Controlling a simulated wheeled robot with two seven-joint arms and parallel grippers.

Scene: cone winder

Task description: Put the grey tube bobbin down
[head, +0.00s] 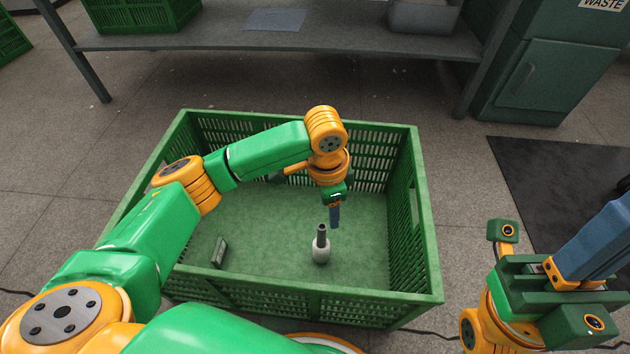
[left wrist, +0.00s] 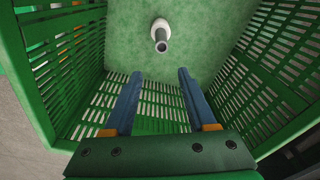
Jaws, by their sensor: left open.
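The grey tube bobbin (head: 321,246) stands upright on the floor of the green crate (head: 415,200), its dark grey tube pointing up from a whitish lower body. It also shows in the left wrist view (left wrist: 160,34), beyond the fingertips and apart from them. My left gripper (head: 335,222) hangs inside the crate, just behind and above the bobbin in the head view. Its blue fingers are spread with nothing between them in the left wrist view (left wrist: 157,76). My right gripper (head: 600,238) is at the right, outside the crate; its fingers overlap and run out of the picture.
A small dark block (head: 219,252) is in the crate's left part. Slotted crate walls surround my left gripper. A grey bench (head: 350,42) with bins stands behind, a green waste cabinet (head: 555,75) at back right. A dark mat (head: 550,180) lies on the floor at right.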

